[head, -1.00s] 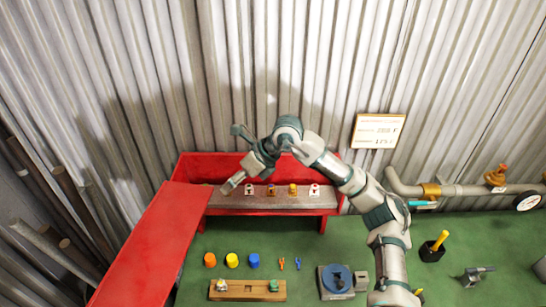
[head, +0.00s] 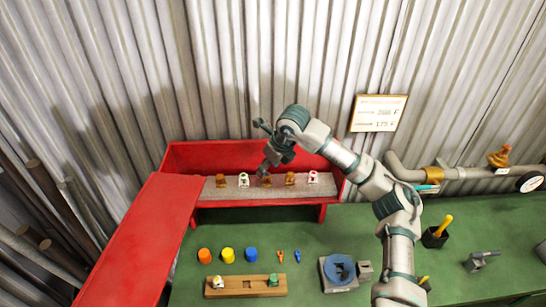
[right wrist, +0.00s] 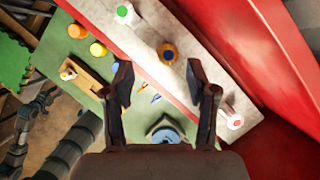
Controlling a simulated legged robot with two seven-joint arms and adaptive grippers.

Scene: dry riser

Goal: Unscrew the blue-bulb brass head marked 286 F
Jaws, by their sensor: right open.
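Several small heads stand in a row on the grey ledge of the red trough; some are brass, such as one (head: 290,179), others white. No 286 F marking is readable on any head. My right gripper (head: 264,170) is over the middle of the row, partly covering a brass head. In the right wrist view the gripper (right wrist: 160,88) is open and empty. A brass head with a bluish centre (right wrist: 168,52) is beyond its fingertips, apart from them. A white head with a red centre (right wrist: 233,120) is beside the right finger.
The red trough (head: 205,156) has a raised back wall. A sign (head: 378,113) hangs above. A pipe (head: 455,175) runs right.

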